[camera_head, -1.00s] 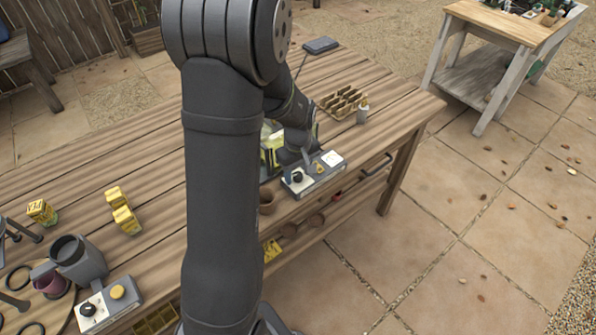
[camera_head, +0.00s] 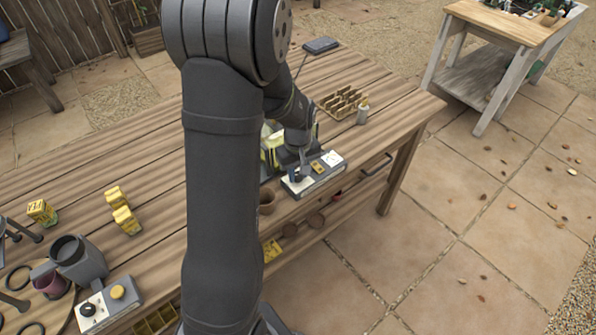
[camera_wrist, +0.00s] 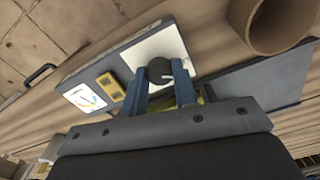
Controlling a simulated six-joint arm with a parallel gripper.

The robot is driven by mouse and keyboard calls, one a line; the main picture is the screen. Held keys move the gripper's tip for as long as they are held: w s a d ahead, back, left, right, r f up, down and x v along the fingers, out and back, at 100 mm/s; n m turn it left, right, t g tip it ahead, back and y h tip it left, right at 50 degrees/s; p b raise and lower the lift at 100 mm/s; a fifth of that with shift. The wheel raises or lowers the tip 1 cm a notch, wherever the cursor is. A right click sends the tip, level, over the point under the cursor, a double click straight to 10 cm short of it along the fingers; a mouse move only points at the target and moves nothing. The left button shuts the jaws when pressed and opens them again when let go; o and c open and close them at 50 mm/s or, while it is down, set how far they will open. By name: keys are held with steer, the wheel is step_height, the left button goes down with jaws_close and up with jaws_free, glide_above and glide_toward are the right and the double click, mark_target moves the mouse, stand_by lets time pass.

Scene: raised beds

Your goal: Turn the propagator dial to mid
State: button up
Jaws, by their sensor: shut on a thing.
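The propagator's control box (camera_head: 328,172) stands near the front right edge of the wooden bench. In the wrist view its dial (camera_wrist: 159,69) is a dark round knob with a pale pointer line, on a white plate (camera_wrist: 150,45). My gripper (camera_wrist: 161,84) has its two blue fingers on either side of the dial and is shut on it. A yellow switch (camera_wrist: 108,86) and a white gauge (camera_wrist: 85,98) sit beside the dial on the box.
A terracotta pot (camera_wrist: 275,22) stands close beside the box. A seed tray (camera_head: 343,102) and a small bottle (camera_head: 362,111) are behind it. A second control box (camera_head: 108,302) stands at the bench's left front. The middle of the bench is mostly clear.

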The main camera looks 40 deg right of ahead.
mark_target(298, 175)
steer(key=m, duration=1.2)
stand_by(0.6)
steer(key=o, duration=1)
step_height(298, 175, up, 17)
steer(key=shift+r, duration=0.2)
